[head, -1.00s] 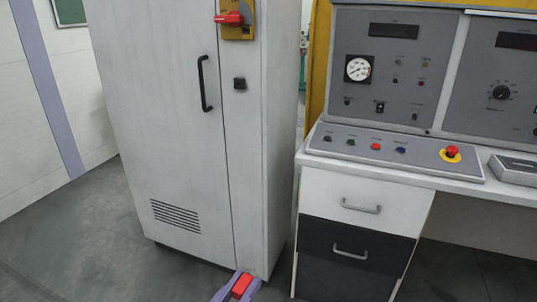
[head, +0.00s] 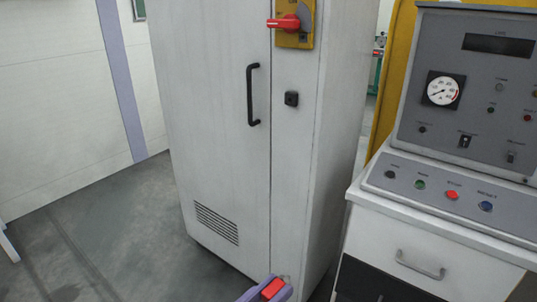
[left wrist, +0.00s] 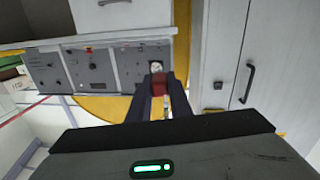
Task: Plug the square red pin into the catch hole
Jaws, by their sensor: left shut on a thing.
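A red block-like pin (head: 272,289) is held between the purple-grey fingers of my left gripper (head: 268,293), low in the head view in front of the grey cabinet's foot. In the left wrist view the red pin (left wrist: 159,84) sits between the tips of the left gripper (left wrist: 160,90), which is shut on it. On the cabinet (head: 225,130) are a red rotary handle (head: 284,23) on a yellow plate (head: 296,41) and a small black square fitting (head: 291,98). I cannot make out which opening is the catch hole. My right gripper is out of view.
A control desk (head: 460,215) with buttons and a gauge (head: 442,90) stands right of the cabinet, with a drawer handle (head: 420,265) jutting out. The cabinet's black door handle (head: 253,95) also juts out. The floor (head: 110,240) at left is clear.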

